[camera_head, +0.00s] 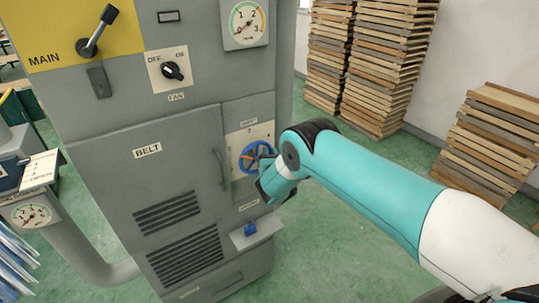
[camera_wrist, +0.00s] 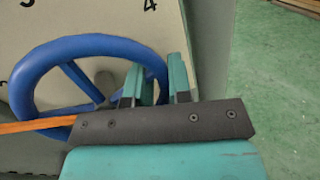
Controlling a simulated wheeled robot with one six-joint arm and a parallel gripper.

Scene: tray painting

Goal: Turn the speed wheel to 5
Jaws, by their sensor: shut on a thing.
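The speed wheel (camera_head: 251,156) is a blue handwheel on a cream number plate (camera_head: 238,138) on the right side of the grey cabinet. In the wrist view the wheel's blue rim (camera_wrist: 70,44) and spokes show large, with an orange pointer (camera_wrist: 35,126) reaching left. A "4" shows at the upper right of the plate and a partly cut-off number at the upper left. My gripper (camera_wrist: 160,85) is shut on the right side of the wheel's rim. In the head view my gripper (camera_head: 268,180) partly covers the wheel. The number the pointer marks is out of view.
The cabinet has a MAIN lever (camera_head: 97,32), a FAN knob (camera_head: 173,71), a gauge (camera_head: 246,22) and a BELT door (camera_head: 150,190). A small blue switch (camera_head: 250,229) sits below the wheel. Stacked wooden trays (camera_head: 500,135) stand at the right. Green floor between is clear.

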